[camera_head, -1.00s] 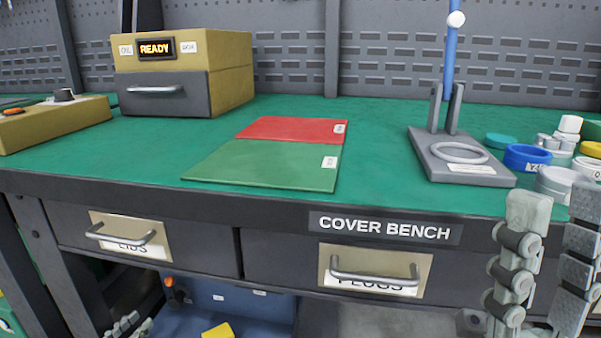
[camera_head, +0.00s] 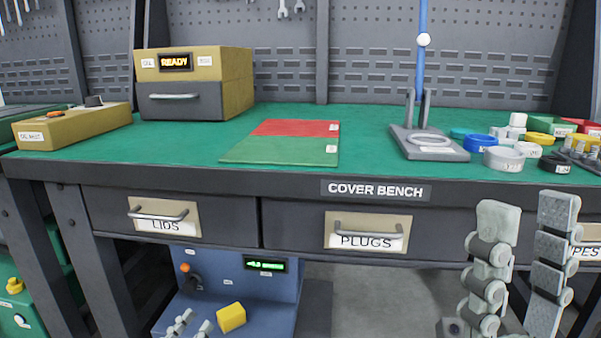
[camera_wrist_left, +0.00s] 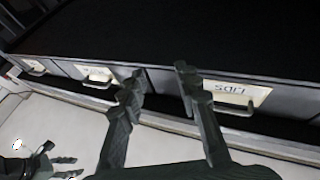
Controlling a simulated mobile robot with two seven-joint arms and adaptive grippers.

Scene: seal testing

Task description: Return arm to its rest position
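My left gripper (camera_head: 193,320) shows only its fingertips at the bottom edge of the head view, left of centre. In the left wrist view my left gripper (camera_wrist_left: 158,76) has its fingers apart with nothing between them, in front of the bench drawers. My right gripper (camera_head: 527,200) is at the lower right of the head view, fingers pointing up and apart, with nothing between them. It appears in front of the bench front, right of the PLUGS drawer (camera_head: 366,232). The LIDS drawer (camera_head: 165,217) is shut, as is the PLUGS drawer.
The green-topped bench (camera_head: 200,148) carries a READY box (camera_head: 222,90), a red and green mat (camera_head: 280,151), a stand with a blue rod (camera_head: 450,152) and several rings and containers at right. Below is a blue unit (camera_head: 245,292) with a yellow block (camera_head: 231,317).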

